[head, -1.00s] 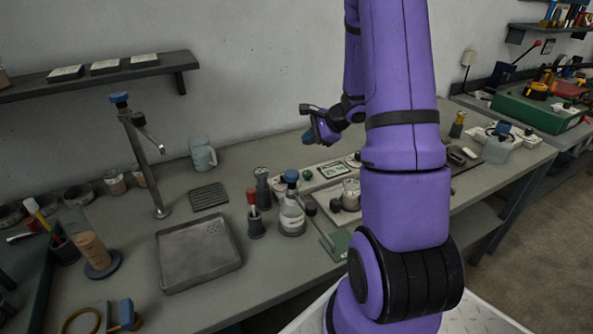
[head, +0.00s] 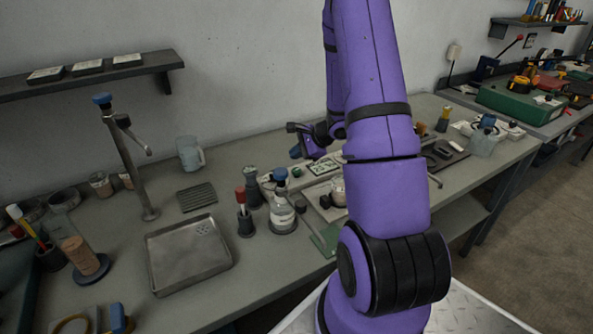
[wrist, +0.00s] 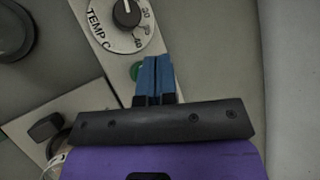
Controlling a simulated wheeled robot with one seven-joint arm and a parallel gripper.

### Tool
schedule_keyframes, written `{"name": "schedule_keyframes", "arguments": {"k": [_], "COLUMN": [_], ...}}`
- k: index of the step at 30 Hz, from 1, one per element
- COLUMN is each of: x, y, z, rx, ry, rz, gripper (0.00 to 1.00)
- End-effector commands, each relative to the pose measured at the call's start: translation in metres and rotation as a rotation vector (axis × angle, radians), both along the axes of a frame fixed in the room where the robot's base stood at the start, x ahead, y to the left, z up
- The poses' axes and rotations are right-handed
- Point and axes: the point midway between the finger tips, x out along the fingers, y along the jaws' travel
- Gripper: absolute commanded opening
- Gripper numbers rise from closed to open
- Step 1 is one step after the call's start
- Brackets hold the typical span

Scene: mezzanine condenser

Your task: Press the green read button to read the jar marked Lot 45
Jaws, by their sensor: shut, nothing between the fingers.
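My gripper (wrist: 157,80) is shut and empty, its two blue fingertips together. In the wrist view, the green button (wrist: 135,71) lies just left of the fingertips and is partly hidden by them; I cannot tell whether they touch. It is on a pale panel (wrist: 85,18) below a TEMP C dial (wrist: 127,12). In the head view, my gripper (head: 296,152) is low over the back of the instrument panel. A small jar (head: 338,189) stands on the panel, partly behind my arm. Its label is not legible.
A wash bottle with a blue cap (head: 282,214) and dark holders (head: 245,222) stand left of the panel. A metal tray (head: 188,255) and a tall stand (head: 127,160) are farther left. A green case (head: 520,103) is on the right bench.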

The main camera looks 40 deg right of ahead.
Motion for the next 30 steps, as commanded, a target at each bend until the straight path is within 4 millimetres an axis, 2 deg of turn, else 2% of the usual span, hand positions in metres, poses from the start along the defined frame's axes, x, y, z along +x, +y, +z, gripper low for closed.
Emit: {"name": "schedule_keyframes", "arguments": {"k": [3, 9, 30], "x": [0.0, 0.0, 0.0], "y": [0.0, 0.0, 0.0], "z": [-0.013, -0.025, -0.027], "rx": [0.002, 0.002, 0.0], "ry": [0.002, 0.001, 0.0], "rz": [0.0, 0.0, 0.0], "gripper": [0.0, 0.0, 0.0]}}
